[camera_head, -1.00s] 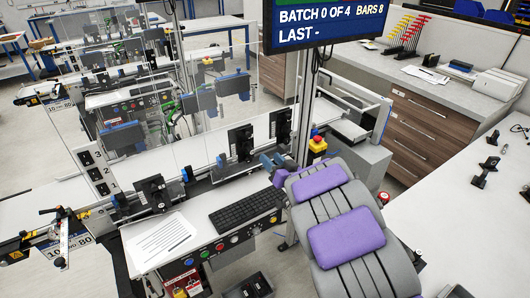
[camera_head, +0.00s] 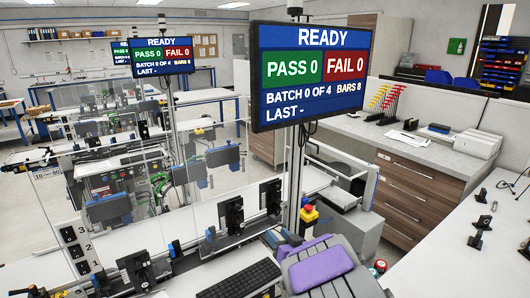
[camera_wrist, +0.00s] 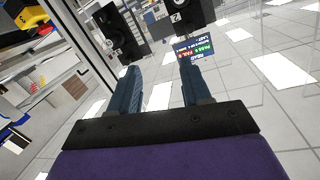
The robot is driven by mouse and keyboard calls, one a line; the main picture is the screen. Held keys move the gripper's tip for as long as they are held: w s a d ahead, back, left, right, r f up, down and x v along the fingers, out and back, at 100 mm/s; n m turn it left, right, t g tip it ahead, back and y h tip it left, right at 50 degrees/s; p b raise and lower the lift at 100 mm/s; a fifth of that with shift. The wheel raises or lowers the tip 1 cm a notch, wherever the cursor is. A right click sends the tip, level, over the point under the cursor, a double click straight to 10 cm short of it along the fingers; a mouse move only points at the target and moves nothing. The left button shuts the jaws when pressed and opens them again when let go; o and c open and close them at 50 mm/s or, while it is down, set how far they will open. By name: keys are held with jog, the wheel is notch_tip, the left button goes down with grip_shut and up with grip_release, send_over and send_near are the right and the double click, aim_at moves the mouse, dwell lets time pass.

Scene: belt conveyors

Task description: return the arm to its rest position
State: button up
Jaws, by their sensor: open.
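My gripper (camera_wrist: 159,70) shows in the wrist view with its two blue fingers apart and nothing between them. In the head view my gripper (camera_head: 274,239) is small at the lower middle, at the far end of my arm, near the conveyor station.
A status monitor (camera_head: 323,72) stands on a post beyond my arm. A black keyboard (camera_head: 239,280) lies left of the arm. A yellow and red stop button (camera_head: 309,214) is close behind it. A white counter (camera_head: 470,230) with small black parts is at right.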

jog(key=s+d+r+m+g+h, duration=0.2)
jog(key=s+d+m+g+h, duration=0.3)
jog(key=s+d+h, duration=0.75)
jog(key=s+a+n+g+y, duration=0.1)
jog(key=s+g, duration=0.5)
jog(key=s, duration=1.2)
jog(key=s+a+n+g+y, duration=0.1)
jog(key=s+g+y, duration=0.3)
jog(key=s, duration=1.5)
jog(key=shift+a+r+g+b, duration=0.15)
jog(key=shift+a+g+b, duration=0.3)
jog(key=shift+g, duration=0.45)
jog(key=shift+w, duration=0.1)
